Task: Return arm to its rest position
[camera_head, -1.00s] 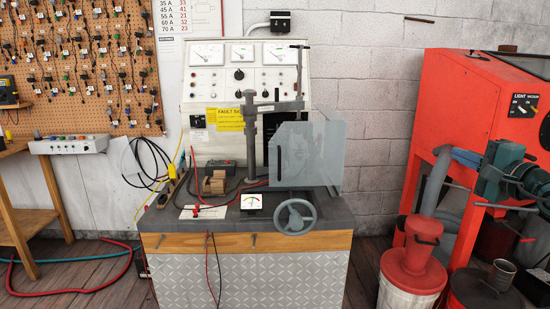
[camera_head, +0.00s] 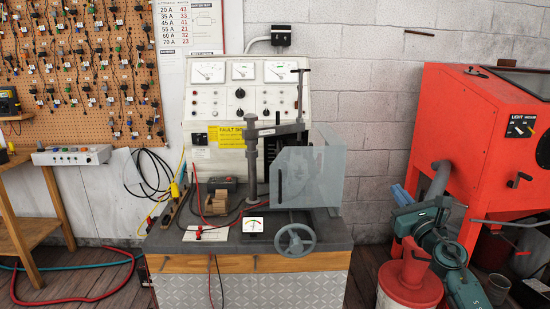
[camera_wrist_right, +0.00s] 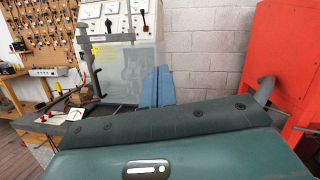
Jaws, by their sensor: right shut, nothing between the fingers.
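My right arm (camera_head: 440,240) shows at the right of the head view, in front of the red cabinet. My right gripper (camera_head: 402,195) has its blue fingers shut and empty. They point toward the back wall, to the right of the test bench and apart from it. In the right wrist view the two blue fingers (camera_wrist_right: 156,88) stand side by side, in front of the bench's clear shield. My left gripper is not in view.
The test bench (camera_head: 345,242) with gauges, clear shield (camera_head: 325,165) and handwheel (camera_head: 295,240) stands in the middle. The red cabinet (camera_head: 450,110) and a red-lidded bucket (camera_head: 412,285) are close to my right arm. A wooden table (camera_head: 35,230) is at left.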

